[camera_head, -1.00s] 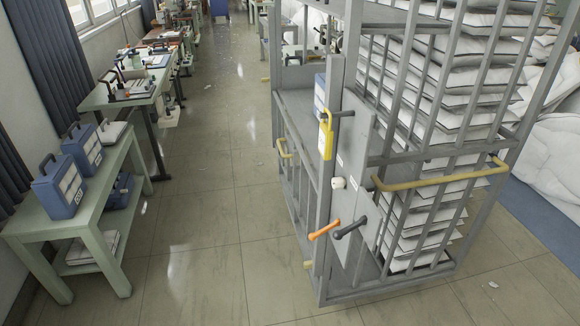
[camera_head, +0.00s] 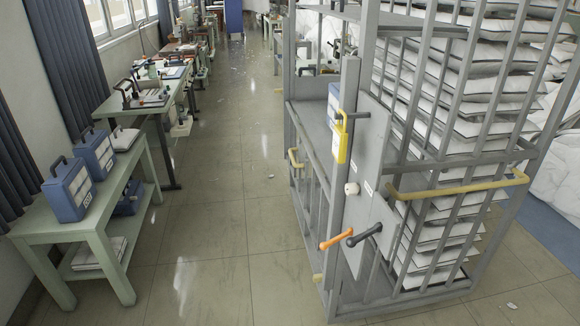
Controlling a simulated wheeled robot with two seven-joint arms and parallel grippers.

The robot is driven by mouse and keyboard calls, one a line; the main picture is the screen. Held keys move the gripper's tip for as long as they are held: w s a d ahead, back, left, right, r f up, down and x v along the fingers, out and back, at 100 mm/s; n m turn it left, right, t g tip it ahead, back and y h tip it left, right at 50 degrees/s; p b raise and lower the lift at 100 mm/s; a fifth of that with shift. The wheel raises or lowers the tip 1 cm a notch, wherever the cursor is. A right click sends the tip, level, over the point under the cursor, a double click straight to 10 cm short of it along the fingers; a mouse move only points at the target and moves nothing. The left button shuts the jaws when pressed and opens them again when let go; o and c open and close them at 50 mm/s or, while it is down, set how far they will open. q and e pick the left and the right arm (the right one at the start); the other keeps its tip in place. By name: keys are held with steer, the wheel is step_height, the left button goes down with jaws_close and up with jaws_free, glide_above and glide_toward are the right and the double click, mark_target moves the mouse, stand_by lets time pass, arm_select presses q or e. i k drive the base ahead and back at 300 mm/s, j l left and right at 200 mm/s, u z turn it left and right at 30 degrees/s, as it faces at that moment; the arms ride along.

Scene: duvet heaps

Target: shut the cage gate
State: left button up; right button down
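A tall grey barred cage (camera_head: 458,165) on the right holds stacked white folded duvets (camera_head: 475,95). I cannot tell how far the gate stands from the cage frame. A yellow bar handle (camera_head: 460,187) crosses the cage front. Neither of my grippers is in view.
A green table (camera_head: 84,233) with blue boxes (camera_head: 69,190) stands at the left. A workbench (camera_head: 140,98) with tools stands behind it. The tiled floor between the table and the cage is clear. White duvet heaps (camera_head: 560,165) lie at the far right.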

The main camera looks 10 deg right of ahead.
mark_target(303, 156)
steer(key=i+j, duration=0.15)
steer(key=i, duration=0.3)
steer(key=i+j, duration=0.2)
steer(key=i, duration=0.3)
steer(key=i+j, duration=0.15)
steer(key=i, duration=0.3)
steer(key=i+j, duration=0.15)
steer(key=i, duration=0.3)
steer(key=i+j, duration=0.15)
steer(key=i, duration=0.3)
steer(key=i+j, duration=0.2)
steer(key=i, duration=0.3)
steer(key=l+z, duration=0.05)
